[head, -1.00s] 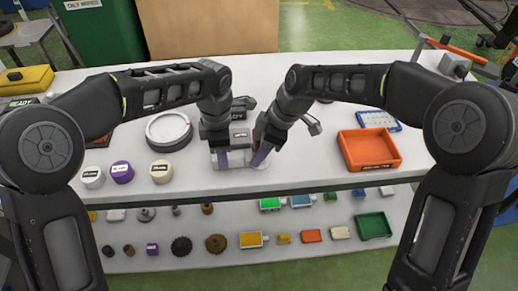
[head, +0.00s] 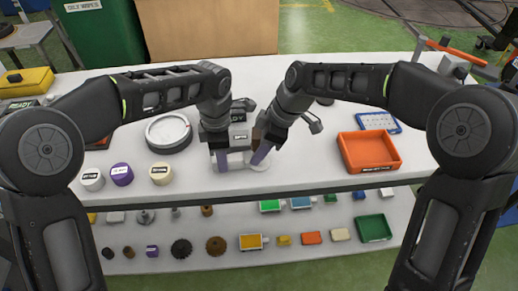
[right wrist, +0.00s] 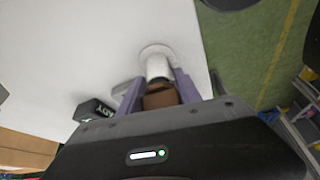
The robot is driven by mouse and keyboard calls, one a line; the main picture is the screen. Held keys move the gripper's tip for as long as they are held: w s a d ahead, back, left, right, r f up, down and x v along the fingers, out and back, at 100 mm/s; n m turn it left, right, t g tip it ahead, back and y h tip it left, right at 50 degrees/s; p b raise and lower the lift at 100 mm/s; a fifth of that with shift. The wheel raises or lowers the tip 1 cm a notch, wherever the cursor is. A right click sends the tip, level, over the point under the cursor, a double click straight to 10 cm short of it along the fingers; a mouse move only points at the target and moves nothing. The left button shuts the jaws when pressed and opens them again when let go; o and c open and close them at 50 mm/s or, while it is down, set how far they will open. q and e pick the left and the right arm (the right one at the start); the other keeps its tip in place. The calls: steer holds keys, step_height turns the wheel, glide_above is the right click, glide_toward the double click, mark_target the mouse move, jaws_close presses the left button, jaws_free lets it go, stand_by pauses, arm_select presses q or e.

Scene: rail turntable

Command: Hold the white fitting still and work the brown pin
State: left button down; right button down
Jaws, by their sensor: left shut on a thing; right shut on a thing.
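The white fitting (head: 236,160) stands on the table's front middle, partly covered by my grippers in the head view. In the right wrist view the white fitting (right wrist: 157,66) shows as a pale cylinder on a round base. My left gripper (head: 228,162) is shut on the fitting from the left. The brown pin (right wrist: 160,97) lies between the purple fingers of my right gripper (right wrist: 159,88), in line with the white cylinder. My right gripper is shut on this pin. Whether pin and fitting touch inside is hidden.
A round white-topped dial (head: 168,131) stands left, with several capped round pots in front, including a purple one (head: 122,174). An orange tray (head: 369,152) and a blue tray (head: 378,122) are right. A lower shelf (head: 330,258) holds small parts.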

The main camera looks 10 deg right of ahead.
mark_target(256, 132)
arm_select(q)
steer(key=shift+d, duration=0.15)
arm_select(e)
steer(key=shift+a+r, duration=0.1)
steer(key=shift+r, duration=0.15)
steer(key=shift+w+r, duration=0.1)
steer(key=shift+r, duration=1.5)
arm_select(q)
steer(key=shift+s+f, duration=0.2)
arm_select(e)
steer(key=shift+a+r, duration=0.2)
steer(key=shift+r, duration=1.4)
arm_select(q)
steer(key=shift+w+a, duration=0.1)
steer(key=shift+a, duration=0.1)
arm_select(e)
steer(key=shift+d, duration=0.1)
